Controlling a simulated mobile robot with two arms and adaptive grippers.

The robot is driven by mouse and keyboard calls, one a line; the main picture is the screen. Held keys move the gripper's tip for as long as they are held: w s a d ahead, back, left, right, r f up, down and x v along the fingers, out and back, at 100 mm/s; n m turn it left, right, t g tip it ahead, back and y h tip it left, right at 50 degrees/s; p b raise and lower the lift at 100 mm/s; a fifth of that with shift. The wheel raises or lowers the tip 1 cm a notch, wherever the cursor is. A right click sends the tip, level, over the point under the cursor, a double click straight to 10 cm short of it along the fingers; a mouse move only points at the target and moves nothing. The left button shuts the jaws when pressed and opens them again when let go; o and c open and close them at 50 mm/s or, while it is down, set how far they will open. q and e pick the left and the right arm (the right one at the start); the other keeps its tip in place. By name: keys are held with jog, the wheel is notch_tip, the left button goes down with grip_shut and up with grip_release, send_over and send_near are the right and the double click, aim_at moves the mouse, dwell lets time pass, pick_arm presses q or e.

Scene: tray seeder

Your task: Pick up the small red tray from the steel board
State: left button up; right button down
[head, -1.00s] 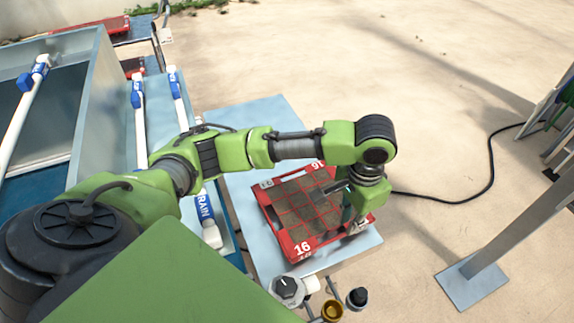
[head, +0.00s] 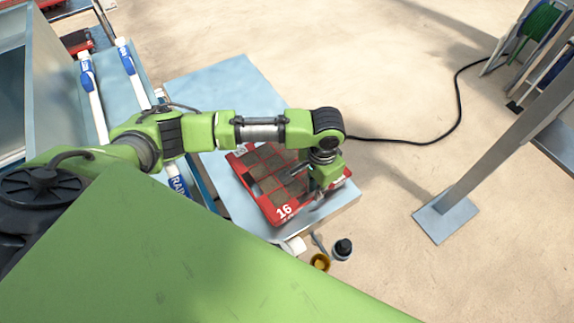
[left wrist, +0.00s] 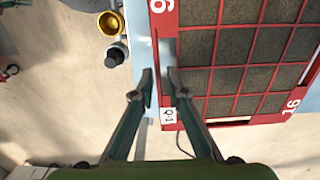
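The small red tray (head: 283,213), marked 16 and with dark soil-coloured cells, lies flat on the pale steel board (head: 215,85). My left gripper (head: 318,194) points down at the tray's right side, and the arm partly covers the tray. In the left wrist view, the tray (left wrist: 164,14) fills the right side. The two fingers of my left gripper (left wrist: 160,80) stand apart at its edge, one over the rim side and one just outside. A gap shows between them. Contact with the rim cannot be told. My right gripper is not in view.
A black-capped bottle (head: 343,248) and a yellow cup (head: 320,262) stand near the board's front edge. Blue-and-white pipes (head: 90,85) lie at left. A steel post (head: 480,170) stands on the floor at right, and a black cable (head: 440,130) crosses the floor.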

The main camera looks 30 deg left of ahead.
pick_arm(q)
jog(key=f, duration=0.3)
jog(key=shift+s+d+f+p, duration=0.1)
jog(key=shift+s+f+p, duration=0.05)
jog(key=shift+s+p, duration=0.25)
jog(key=shift+w+f, duration=0.15)
jog(key=shift+f, duration=0.1)
grip_shut()
jog(key=shift+r, duration=0.1)
jog(key=shift+w, duration=0.1)
